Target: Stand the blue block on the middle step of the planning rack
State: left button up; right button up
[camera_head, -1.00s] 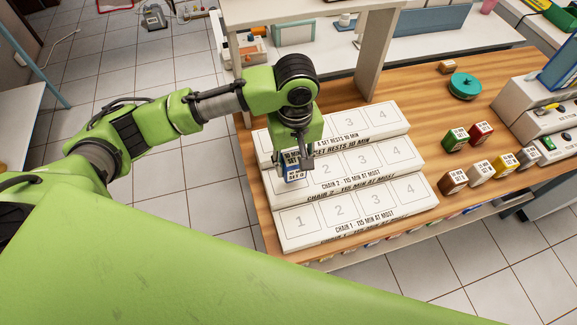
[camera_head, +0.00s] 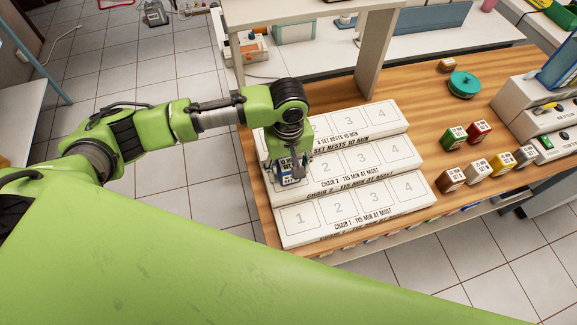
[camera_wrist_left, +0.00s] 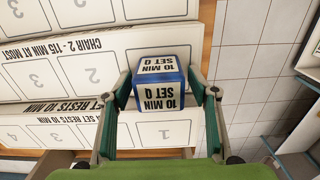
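The blue block (camera_head: 292,179), with white labels reading "10 MIN SET Q", is between the fingertips of my left gripper (camera_head: 296,170). The white three-step planning rack (camera_head: 372,162) stands on the wooden bench. The block is over the left end of its middle step, marked "CHAIR 2", around cell 1, which it and the gripper largely hide. I cannot tell whether its underside touches the step. My right gripper is not in view.
Several other labelled blocks, including green (camera_head: 455,138), red (camera_head: 480,132), brown (camera_head: 452,180) and yellow (camera_head: 502,163), stand right of the rack. A teal round container (camera_head: 464,85) is behind them. A shelf post (camera_head: 376,55) rises behind the rack. The rack's other cells are empty.

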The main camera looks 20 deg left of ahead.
aim_at(289, 164)
pick_arm(q)
jog(key=shift+r, duration=0.1)
notch_tip(289, 164, up, 11)
jog(key=shift+r+b, duration=0.1)
jog(key=shift+b, duration=0.95)
jog(key=shift+r, duration=0.45)
dwell(0.5)
